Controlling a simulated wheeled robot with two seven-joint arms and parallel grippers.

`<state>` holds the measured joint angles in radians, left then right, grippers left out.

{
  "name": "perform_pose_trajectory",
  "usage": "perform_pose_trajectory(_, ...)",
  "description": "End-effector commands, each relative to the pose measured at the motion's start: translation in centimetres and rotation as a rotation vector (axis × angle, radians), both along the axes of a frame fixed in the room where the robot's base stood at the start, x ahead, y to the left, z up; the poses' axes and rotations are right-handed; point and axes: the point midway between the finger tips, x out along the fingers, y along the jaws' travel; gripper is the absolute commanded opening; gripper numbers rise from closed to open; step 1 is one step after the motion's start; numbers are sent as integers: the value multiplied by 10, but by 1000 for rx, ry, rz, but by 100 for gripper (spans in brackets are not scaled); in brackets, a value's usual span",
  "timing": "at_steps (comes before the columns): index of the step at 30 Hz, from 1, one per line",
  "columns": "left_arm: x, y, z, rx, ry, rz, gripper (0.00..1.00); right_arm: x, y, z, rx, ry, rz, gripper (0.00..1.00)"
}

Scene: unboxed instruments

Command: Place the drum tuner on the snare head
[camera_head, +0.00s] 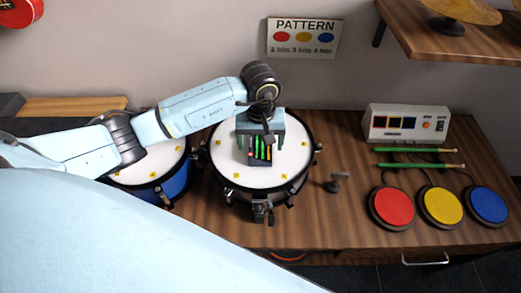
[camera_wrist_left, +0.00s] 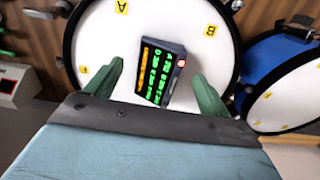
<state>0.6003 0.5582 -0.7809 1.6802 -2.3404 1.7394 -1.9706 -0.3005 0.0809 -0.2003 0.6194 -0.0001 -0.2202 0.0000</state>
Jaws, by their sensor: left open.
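The drum tuner (camera_head: 260,153) is a small dark box with green and orange lit bars. It appears to lie on the white head of the snare drum (camera_head: 290,160), near the middle, and also shows in the left wrist view (camera_wrist_left: 160,72), turned at a slant. My left gripper (camera_head: 261,145) is above the drum with its fingers pointing down. In the left wrist view its green fingers (camera_wrist_left: 157,72) are open, one on each side of the tuner, with white head visible between. My right gripper is not in view.
A blue drum (camera_head: 172,186) stands left of the snare, partly under my arm. A small dark T-shaped piece (camera_head: 337,182) stands to the right. Further right are red (camera_head: 392,208), yellow (camera_head: 441,207) and blue (camera_head: 489,204) pads, green sticks (camera_head: 420,165) and a white control box (camera_head: 405,123).

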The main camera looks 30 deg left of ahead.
Motion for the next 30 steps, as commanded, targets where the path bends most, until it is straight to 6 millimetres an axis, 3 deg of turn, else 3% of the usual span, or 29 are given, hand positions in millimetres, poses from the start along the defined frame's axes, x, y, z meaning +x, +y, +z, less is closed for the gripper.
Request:
perform_pose_trajectory(6, 1, 1, 46, 2, -4, -1, 81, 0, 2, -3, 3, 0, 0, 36)
perform_pose_trajectory(12, 0, 0, 67, 0, 0, 0, 81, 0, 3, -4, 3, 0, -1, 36)
perform_pose_trajectory(30, 0, 0, 71, 0, 1, 0, 81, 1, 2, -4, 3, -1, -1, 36)
